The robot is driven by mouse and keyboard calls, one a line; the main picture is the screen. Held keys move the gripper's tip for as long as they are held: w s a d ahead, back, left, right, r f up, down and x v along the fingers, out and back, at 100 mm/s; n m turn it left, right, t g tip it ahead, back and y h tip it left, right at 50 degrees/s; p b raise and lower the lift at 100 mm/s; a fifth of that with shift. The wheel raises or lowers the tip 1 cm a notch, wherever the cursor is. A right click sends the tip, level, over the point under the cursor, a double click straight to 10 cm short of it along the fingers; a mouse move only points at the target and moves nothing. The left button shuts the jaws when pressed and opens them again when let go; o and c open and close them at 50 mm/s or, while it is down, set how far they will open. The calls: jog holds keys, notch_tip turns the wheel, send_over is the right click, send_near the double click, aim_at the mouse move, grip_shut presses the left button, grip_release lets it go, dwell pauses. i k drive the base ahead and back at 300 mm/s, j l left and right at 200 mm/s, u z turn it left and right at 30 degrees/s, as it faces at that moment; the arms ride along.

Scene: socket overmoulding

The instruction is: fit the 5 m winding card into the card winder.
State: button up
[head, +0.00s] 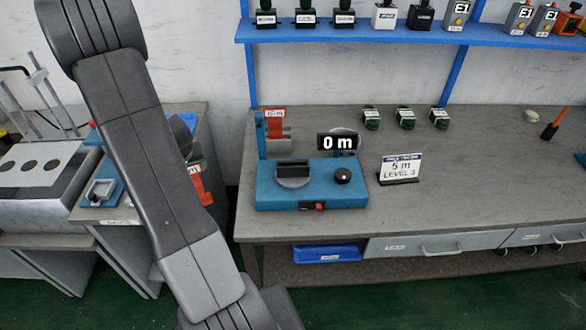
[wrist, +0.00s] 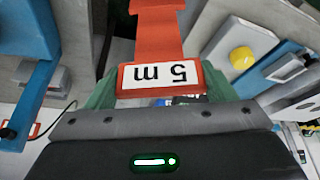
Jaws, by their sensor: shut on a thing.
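The orange-red 5 m winding card (wrist: 155,35) is in my gripper (wrist: 158,92), with its white "5 m" label upside down in the wrist view. The green fingers are on either side of the label. In the head view, a piece of the red card (head: 201,187) shows beside my arm, which hides the gripper. The blue card winder (head: 270,196) stands on the grey table to the right, apart from the card. It has a round turntable with a dark, empty-looking holder (head: 293,168), a black knob, a red switch and a display (head: 337,142) reading 0 m.
Another red card (head: 275,119) hangs on a blue stand behind the winder. A sign (head: 400,168) reading "5 m LEVEL 3" stands right of it. Several dark green parts (head: 405,118) sit farther back. A blue shelf (head: 370,37) is above. The table's right front is clear.

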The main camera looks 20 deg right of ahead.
aim_at(291, 174)
jog(key=k+l+u, duration=0.15)
jog(key=k+l, duration=0.25)
jog(key=k+l+u, duration=0.25)
jog(key=k+l, duration=0.7)
